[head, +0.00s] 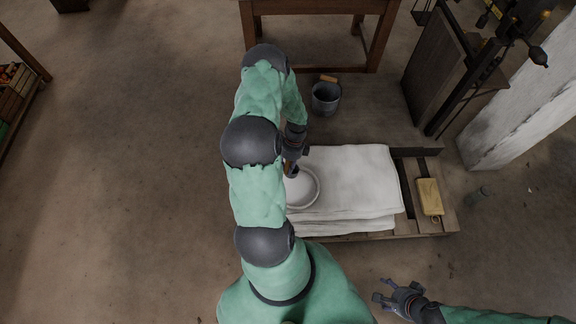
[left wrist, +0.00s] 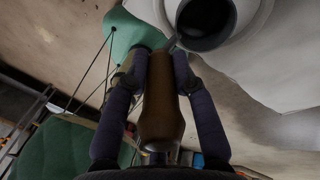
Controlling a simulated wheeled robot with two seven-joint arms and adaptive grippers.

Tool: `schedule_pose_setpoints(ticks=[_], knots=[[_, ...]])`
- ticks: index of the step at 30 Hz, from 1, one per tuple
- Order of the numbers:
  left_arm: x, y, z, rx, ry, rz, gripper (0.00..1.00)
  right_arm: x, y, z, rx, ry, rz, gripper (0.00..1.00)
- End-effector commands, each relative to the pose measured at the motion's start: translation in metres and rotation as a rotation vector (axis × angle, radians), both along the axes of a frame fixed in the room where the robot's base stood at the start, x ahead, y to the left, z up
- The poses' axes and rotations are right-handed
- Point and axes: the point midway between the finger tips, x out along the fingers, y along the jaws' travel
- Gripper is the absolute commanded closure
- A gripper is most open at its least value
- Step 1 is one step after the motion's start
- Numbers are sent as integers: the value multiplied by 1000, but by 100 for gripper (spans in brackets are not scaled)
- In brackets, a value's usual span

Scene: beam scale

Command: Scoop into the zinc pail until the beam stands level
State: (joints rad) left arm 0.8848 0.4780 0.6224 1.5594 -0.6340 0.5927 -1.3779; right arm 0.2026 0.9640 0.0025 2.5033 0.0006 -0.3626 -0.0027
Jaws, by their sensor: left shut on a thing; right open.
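My left gripper (head: 293,158) is shut on the brown wooden handle (left wrist: 160,110) of a scoop. The scoop's dark round end (left wrist: 206,20) is over a white round opening on the white sacks (head: 350,180). That opening (head: 304,200) shows as a pale ring in the head view, partly hidden by my arm. I cannot tell whether the scoop holds anything. The zinc pail (head: 326,100) stands upright behind the sacks, with a dark inside. The beam scale (head: 468,75) is at the upper right; I cannot tell whether its beam is level. My right gripper (head: 392,296) is open and empty.
The sacks lie on a wooden pallet (head: 410,178) with a yellow block (head: 429,197) at its right. A wooden table (head: 310,7) stands behind the pail. A pale pillar (head: 515,105) is right of the scale. A small dark object (head: 480,194) lies on the floor.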

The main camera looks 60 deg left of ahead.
Motion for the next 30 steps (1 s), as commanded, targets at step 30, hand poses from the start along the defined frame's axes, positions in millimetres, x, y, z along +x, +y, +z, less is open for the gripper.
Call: schedule_pose_setpoints(ticks=[30], knots=[[0,1,-88,1,0,0,100,0,0,-68,0,0,0,37]])
